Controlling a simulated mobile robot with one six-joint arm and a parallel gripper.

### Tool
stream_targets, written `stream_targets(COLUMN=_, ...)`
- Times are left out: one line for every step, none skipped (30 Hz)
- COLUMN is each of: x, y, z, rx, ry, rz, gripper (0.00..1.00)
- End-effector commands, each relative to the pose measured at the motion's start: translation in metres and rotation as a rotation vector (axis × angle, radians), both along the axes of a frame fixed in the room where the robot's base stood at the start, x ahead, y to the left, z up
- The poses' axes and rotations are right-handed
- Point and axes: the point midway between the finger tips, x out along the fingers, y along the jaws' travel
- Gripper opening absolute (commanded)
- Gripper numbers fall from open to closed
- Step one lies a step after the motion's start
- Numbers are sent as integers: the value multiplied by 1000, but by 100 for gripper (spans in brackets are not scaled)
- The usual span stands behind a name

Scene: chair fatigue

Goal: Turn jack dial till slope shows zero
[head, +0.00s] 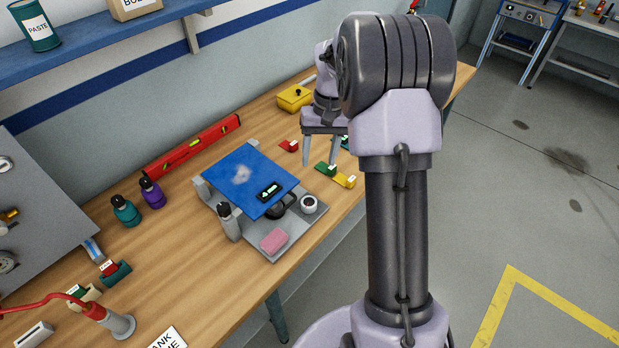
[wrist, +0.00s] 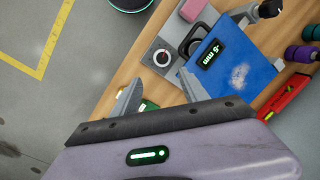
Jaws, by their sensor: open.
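A blue plate (head: 240,172) lies over a grey base (head: 285,246) on the wooden bench. A small black display (head: 269,191) with green characters sits on the plate. In the wrist view this display (wrist: 211,55) appears rotated and seems to read -5 mm. A round white dial with a dark top (head: 309,204) stands on the base beside the plate; the wrist view shows a red mark on the dial (wrist: 162,57). A black ring-shaped part (head: 283,206) is between dial and plate. My gripper (head: 320,156) is open and empty, apart from the dial, behind it and to its right in the head view.
A red level (head: 193,146) lies behind. Green (head: 326,168) and yellow (head: 344,181) blocks lie close to my gripper.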

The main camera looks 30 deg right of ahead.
Motion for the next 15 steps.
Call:
stream_targets(x=0, y=-13, z=0, rx=39, ry=49, rz=-261, gripper=52)
stream_targets(x=0, y=-18, z=-1, rx=66, ry=85, rz=-424, gripper=52)
stream_targets(x=1, y=-25, z=-1, rx=96, ry=134, rz=-620, gripper=52)
stream_targets(x=1, y=-29, z=-1, rx=117, ry=168, rz=-746, gripper=52)
stream_targets(x=1, y=-33, z=-2, rx=133, ry=200, rz=-856, gripper=52)
stream_targets(x=2, y=-37, z=-1, rx=151, ry=235, rz=-971, gripper=52)
stream_targets(x=2, y=-39, z=-2, rx=161, ry=257, rz=-1037, gripper=52)
stream_targets(x=2, y=-40, z=-2, rx=168, ry=272, rz=-1085, gripper=52)
stream_targets(x=2, y=-41, z=-3, rx=173, ry=286, rz=-1124, gripper=52)
stream_targets(x=2, y=-40, z=-6, rx=176, ry=291, rz=-1139, gripper=52)
stream_targets(x=2, y=-38, z=-10, rx=176, ry=294, rz=-1145, gripper=52)
stream_targets(x=2, y=-35, z=-18, rx=176, ry=298, rz=-1146, gripper=52)
stream_targets(x=1, y=-33, z=-25, rx=175, ry=297, rz=-1144, gripper=52)
stream_targets(x=1, y=-29, z=-32, rx=175, ry=297, rz=-1143, gripper=52)
stream_targets(x=1, y=-24, z=-44, rx=176, ry=297, rz=-1141, gripper=52)
